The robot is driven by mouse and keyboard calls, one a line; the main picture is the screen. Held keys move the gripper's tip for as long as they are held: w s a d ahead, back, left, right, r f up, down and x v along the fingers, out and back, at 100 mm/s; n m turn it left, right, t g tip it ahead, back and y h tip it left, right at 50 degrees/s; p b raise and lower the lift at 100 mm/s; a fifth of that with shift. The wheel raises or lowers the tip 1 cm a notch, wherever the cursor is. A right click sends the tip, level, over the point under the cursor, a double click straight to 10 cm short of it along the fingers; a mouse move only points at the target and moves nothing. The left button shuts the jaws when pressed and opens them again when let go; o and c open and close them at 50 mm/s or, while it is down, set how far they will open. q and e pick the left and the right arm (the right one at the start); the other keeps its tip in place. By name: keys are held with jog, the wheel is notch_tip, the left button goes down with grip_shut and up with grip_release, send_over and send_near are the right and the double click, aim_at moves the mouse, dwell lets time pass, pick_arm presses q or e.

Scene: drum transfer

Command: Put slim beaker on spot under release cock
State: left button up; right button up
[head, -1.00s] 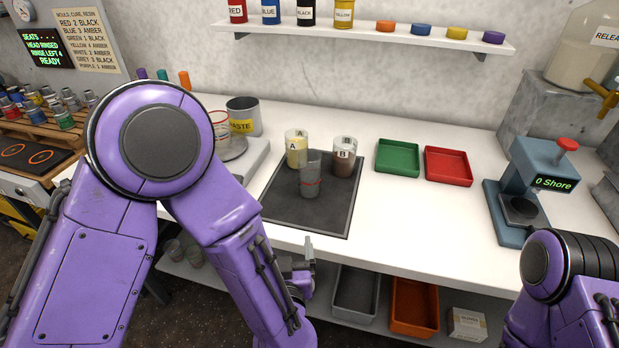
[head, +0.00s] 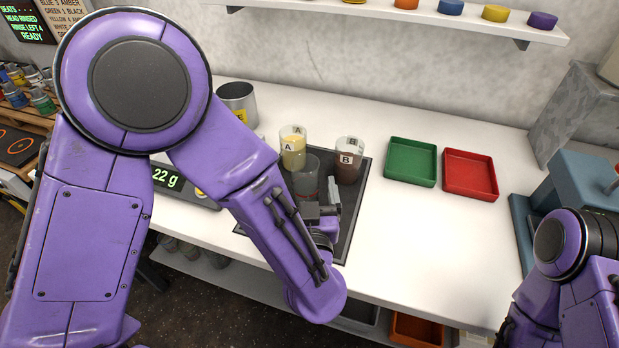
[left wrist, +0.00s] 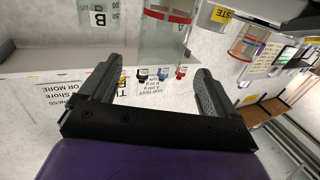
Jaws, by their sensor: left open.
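A clear beaker with a red band (head: 306,178) stands upright on the dark mat (head: 347,215), in front of amber beaker A (head: 293,152) and brown beaker B (head: 348,165). I take it for the slim beaker; its lower part is partly hidden by my left gripper (head: 322,200). That gripper is open and empty at the beaker's near right side. In the left wrist view the open fingers (left wrist: 158,72) point toward the clear beaker (left wrist: 172,25), which is beyond the fingertips. The release cock and its spot are out of view. My right gripper is not in view.
A green tray (head: 411,163) and a red tray (head: 470,174) lie right of the mat. A blue hardness tester (head: 580,185) stands farther right. Another red-banded clear vessel (left wrist: 252,38) shows in the wrist view. The front counter right of the mat is clear.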

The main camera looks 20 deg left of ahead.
aim_at(304, 161)
pick_arm(q)
jog(key=p+x, duration=0.2)
jog(key=x, duration=0.6)
jog(key=shift+f, duration=0.15)
jog(key=shift+s, duration=0.1)
jog(key=c, duration=1.4)
jog(key=shift+c, duration=0.2)
